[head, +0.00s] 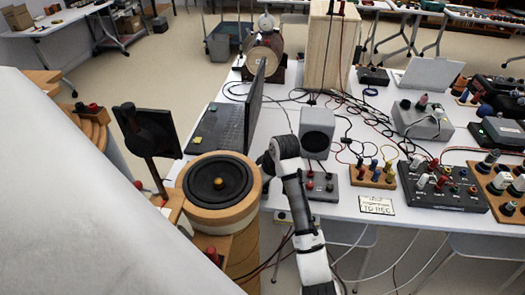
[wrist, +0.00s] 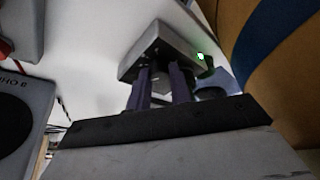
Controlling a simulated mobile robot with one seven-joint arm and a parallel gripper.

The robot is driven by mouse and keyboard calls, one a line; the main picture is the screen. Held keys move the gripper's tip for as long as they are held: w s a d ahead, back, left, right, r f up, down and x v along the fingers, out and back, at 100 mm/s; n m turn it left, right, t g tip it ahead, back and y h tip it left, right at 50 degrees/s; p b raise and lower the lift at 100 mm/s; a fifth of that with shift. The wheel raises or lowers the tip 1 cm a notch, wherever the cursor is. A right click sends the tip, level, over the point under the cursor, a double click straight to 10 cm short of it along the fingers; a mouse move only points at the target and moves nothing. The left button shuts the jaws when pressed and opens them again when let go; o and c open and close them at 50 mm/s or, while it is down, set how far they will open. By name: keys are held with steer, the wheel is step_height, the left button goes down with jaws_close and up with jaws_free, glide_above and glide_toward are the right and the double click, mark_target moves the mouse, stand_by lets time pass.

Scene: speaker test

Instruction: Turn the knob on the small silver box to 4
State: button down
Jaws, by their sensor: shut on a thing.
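The small silver box (wrist: 160,45) shows in the wrist view at the upper middle, tilted in the picture, with a small lit green light at its right. The two fingers of my gripper (wrist: 160,76) reach up to its near face and are shut on what appears to be its knob. The fingers cover the knob, so its setting and any numbers cannot be read. In the head view my arm stands at the table's front edge, between the round wooden speaker (head: 238,203) and the grey speaker box (head: 317,127). The gripper and the silver box are hidden there.
An open black laptop (head: 222,128) stands behind the round speaker. To the right are a small terminal box (head: 320,186), a wooden terminal block (head: 375,176), a black panel (head: 440,190) and many loose cables. A label card (head: 376,205) lies near the front edge.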

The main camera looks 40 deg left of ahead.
steer(key=c, duration=1.3)
jaws_free()
steer(key=shift+o, duration=0.2)
steer(key=p+v, duration=0.1)
steer(key=v, duration=1.2)
steer(key=shift+r, duration=0.4)
